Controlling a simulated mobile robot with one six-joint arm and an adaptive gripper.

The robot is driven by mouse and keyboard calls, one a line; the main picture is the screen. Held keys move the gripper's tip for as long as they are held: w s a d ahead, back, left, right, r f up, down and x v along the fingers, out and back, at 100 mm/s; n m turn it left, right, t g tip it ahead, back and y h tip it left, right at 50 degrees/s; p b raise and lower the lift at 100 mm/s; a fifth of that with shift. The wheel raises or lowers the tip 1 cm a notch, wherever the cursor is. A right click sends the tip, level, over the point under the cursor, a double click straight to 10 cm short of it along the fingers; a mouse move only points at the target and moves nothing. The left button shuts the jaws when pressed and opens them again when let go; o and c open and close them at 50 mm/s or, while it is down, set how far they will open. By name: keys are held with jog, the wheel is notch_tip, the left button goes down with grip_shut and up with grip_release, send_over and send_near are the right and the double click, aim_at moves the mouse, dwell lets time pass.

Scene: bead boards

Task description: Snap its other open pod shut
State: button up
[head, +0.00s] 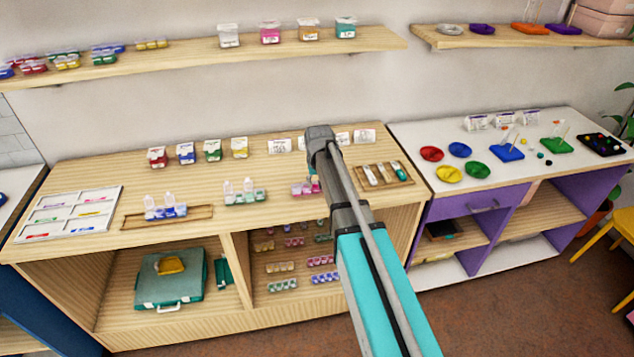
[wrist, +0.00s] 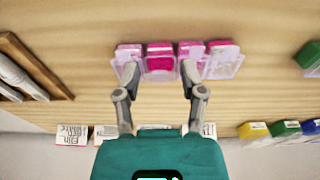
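A pink pod strip (head: 301,189) sits on the wooden counter, partly hidden behind my arm in the head view. In the wrist view the pink pod strip (wrist: 161,49) shows several pods in a row, one deeper magenta than the others. Clear, pale lid-like parts show at the pods' edges; which lids stand open I cannot tell for sure. My gripper (wrist: 159,68) is open, its two fingers apart over the strip's near edge, with nothing seen between them but the strip below. Whether the fingertips touch it I cannot tell.
A wooden tray (head: 401,179) with pale tools lies to the right. Small labelled boxes (head: 239,147) line the back. Bare counter surrounds the pink strip.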

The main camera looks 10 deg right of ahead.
aim_at(317, 182)
jog(key=shift+w+r+g, duration=0.1)
jog(key=shift+w+g, duration=0.05)
jog(key=shift+g, duration=0.15)
jog(key=shift+w+r+g+p, duration=0.15)
jog(key=shift+w+g+p, duration=0.05)
jog(key=shift+g+p, duration=0.2)
jog(key=shift+s+r+p, duration=0.2)
jog(key=shift+r+p, duration=0.9)
jog(key=shift+r, duration=0.05)
notch_tip(317, 182, up, 11)
jog(key=p, duration=1.1)
jog(key=shift+w+r, duration=0.15)
jog(key=shift+r, duration=0.05)
jog(key=shift+w+p, duration=0.15)
jog(key=shift+p, duration=0.15)
